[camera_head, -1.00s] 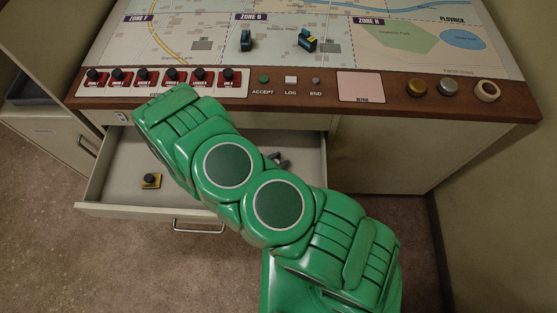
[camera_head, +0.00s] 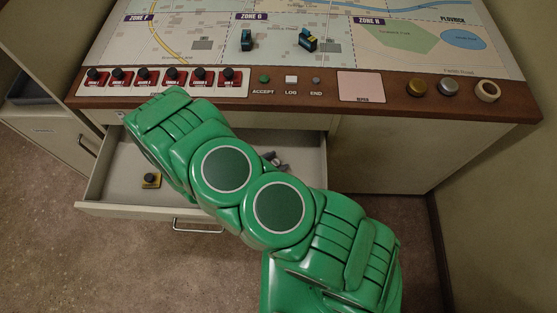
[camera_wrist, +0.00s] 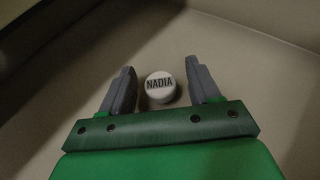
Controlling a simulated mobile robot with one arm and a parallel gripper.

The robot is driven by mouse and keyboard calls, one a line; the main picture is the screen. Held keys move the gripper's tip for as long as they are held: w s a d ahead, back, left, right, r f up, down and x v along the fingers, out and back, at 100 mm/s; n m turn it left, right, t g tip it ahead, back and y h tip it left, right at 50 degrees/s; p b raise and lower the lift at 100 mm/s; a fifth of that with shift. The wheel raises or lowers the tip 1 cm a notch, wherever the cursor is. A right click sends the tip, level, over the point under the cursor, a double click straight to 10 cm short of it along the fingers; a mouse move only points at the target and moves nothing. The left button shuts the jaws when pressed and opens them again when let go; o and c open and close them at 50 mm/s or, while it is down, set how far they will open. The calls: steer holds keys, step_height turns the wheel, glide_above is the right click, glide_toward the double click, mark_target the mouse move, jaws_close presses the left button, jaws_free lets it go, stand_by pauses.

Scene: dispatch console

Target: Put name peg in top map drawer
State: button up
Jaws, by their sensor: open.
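The name peg (camera_wrist: 160,86), white and round-topped with the word NADIA, is in the wrist view between the two grey fingers of my gripper (camera_wrist: 160,88). The fingers are open, with a gap on each side of the peg. The peg is on the pale drawer floor, near a drawer wall. The top map drawer (camera_head: 112,172) is pulled out under the console in the head view. My green arm crosses over it and hides much of its inside. Part of my gripper shows as a small grey shape at the drawer's right side.
A yellow-based piece with a black knob (camera_head: 151,180) lies in the drawer's left part. The drawer has a metal handle (camera_head: 197,227). Red-based switches (camera_head: 145,79) and buttons line the console edge.

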steer(key=shift+s+a+r, duration=0.3)
steer(key=shift+s+a, duration=0.15)
steer(key=shift+a, duration=0.05)
steer(key=shift+r, duration=3.45)
steer(key=shift+d+r, duration=0.1)
